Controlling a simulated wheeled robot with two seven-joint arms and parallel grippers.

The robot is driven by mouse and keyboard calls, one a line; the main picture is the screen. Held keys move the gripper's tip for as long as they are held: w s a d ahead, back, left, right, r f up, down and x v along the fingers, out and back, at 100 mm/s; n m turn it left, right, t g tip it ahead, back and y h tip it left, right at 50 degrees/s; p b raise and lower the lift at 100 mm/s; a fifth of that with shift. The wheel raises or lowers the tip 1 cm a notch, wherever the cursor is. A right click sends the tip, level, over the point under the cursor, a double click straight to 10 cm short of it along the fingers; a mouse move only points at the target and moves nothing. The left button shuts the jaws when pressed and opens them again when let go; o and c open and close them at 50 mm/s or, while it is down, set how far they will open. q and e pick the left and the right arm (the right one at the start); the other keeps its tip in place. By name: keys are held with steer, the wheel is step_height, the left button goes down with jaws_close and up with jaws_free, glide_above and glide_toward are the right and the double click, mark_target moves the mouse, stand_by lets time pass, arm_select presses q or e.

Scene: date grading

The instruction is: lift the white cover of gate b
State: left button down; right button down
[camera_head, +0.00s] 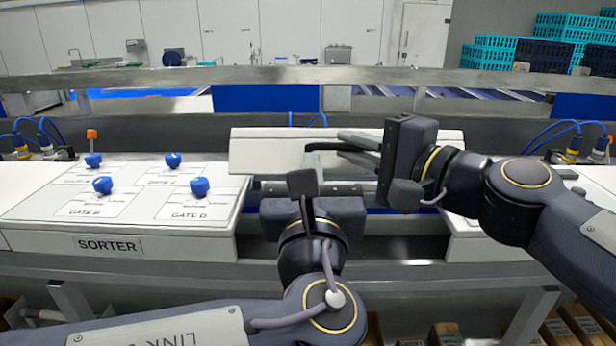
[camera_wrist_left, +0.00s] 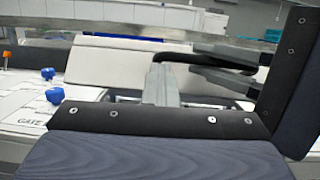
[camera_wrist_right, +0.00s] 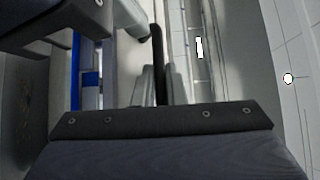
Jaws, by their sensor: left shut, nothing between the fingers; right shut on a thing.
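The white cover (camera_head: 265,150) is a long pale panel behind my grippers, tilted with its broad face toward me. It also shows in the left wrist view (camera_wrist_left: 110,58). A dark bar handle (camera_wrist_left: 195,57) runs along its front. My right gripper (camera_head: 345,145) comes from the right and is shut on this handle. In the right wrist view the dark handle (camera_wrist_right: 158,60) stands between the fingers. My left gripper (camera_head: 311,162) is shut and empty, its fingertips close to the handle's left end; contact cannot be told. My grippers hide the cover's middle and lower edge.
The sorter panel (camera_head: 120,225) on the left carries blue knobs (camera_head: 102,185) and gate labels, including GATE B and GATE D. An orange-topped post (camera_head: 91,136) stands behind it. A metal rail (camera_head: 200,77) crosses behind. Blue cables and connectors (camera_head: 575,142) lie at the right.

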steer(key=c, duration=1.8)
jaws_free()
steer(key=shift+s+a+f, duration=0.2)
steer(key=shift+f, duration=0.35)
arm_select(q)
steer(key=shift+w+a+r, duration=0.1)
steer(key=shift+a+r, duration=0.05)
steer(key=shift+r, duration=0.45)
arm_select(e)
steer(key=o, duration=0.3)
steer(key=shift+d, duration=0.15)
steer(key=shift+d, duration=0.1)
